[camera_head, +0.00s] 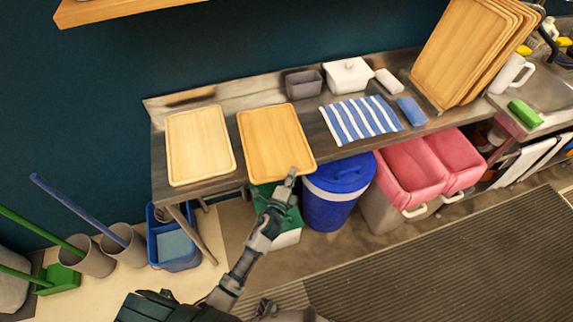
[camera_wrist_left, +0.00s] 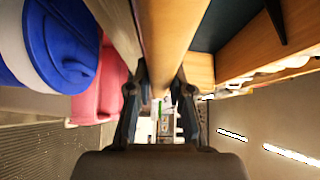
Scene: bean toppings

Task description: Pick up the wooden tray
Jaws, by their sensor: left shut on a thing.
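Two wooden trays lie on the left part of the metal table. The right one, a warmer brown wooden tray (camera_head: 273,140), reaches over the table's front edge. My left gripper (camera_head: 292,174) is shut on this tray's front right corner. In the left wrist view, the tray edge (camera_wrist_left: 168,35) runs between the two fingers of my left gripper (camera_wrist_left: 160,88). I cannot tell whether the tray is raised off the table. The paler wooden tray (camera_head: 199,146) lies apart to its left. My right gripper is not in view.
The metal table (camera_head: 225,95) also holds a grey bin (camera_head: 304,84), a white lidded dish (camera_head: 348,75), a striped towel (camera_head: 352,122) and leaning boards (camera_head: 462,50). Blue (camera_head: 338,190) and pink-lined bins (camera_head: 410,172) stand below. A wooden shelf (camera_head: 105,8) hangs above.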

